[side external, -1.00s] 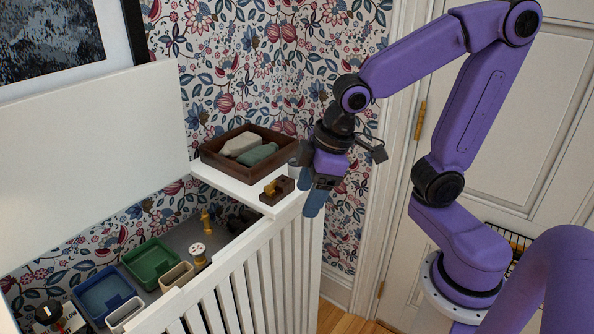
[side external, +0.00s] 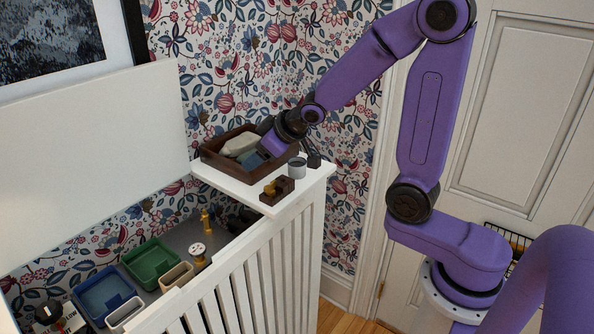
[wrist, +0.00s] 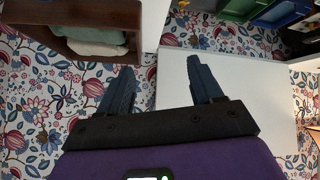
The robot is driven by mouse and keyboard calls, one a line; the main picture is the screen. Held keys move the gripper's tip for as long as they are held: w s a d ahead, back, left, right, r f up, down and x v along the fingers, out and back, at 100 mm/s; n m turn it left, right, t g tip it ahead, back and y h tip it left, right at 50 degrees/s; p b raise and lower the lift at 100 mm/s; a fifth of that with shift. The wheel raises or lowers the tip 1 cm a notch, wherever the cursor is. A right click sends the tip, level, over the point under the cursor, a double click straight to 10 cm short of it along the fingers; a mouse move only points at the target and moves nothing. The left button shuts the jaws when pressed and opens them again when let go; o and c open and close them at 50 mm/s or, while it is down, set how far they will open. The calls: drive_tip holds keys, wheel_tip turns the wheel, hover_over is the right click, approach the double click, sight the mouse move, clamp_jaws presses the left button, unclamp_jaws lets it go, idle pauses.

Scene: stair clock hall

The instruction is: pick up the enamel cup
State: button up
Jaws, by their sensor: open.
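A small grey cup (side external: 297,168), which I take for the enamel cup, stands upright on the white ledge (side external: 235,184), just right of the brown wooden tray. My gripper (side external: 254,160) is open, tilted down to the left, with its blue fingers over or near the right part of the tray; whether they touch it I cannot tell. The cup is apart from the fingers, to their right. In the wrist view, my open fingers (wrist: 158,78) show nothing between them but wallpaper and white surface, and I cannot make out the cup there.
The brown tray (side external: 218,164) holds folded cloths and also shows in the wrist view (wrist: 105,10). A dark wooden block with a yellow part (side external: 277,190) sits near the ledge's front edge. Below, an open white chest holds a green bin (side external: 150,264) and a blue bin (side external: 102,297).

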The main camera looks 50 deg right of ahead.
drive_tip(key=w+d+m+t+h, duration=0.1)
drive_tip(key=d+m+t, duration=0.2)
drive_tip(key=d, duration=0.4)
wheel_tip(320, 180, up, 2)
drive_tip(key=m+t+h, duration=0.3)
drive_tip(key=t, duration=0.1)
hover_over(303, 166)
drive_tip(key=d+f+v, duration=0.1)
drive_tip(key=v, duration=0.4)
drive_tip(key=f, duration=1.1)
drive_tip(key=shift+w+a, duration=0.15)
drive_tip(key=shift+a, duration=0.25)
drive_tip(key=shift+x, duration=3.7)
drive_tip(key=c, duration=0.7)
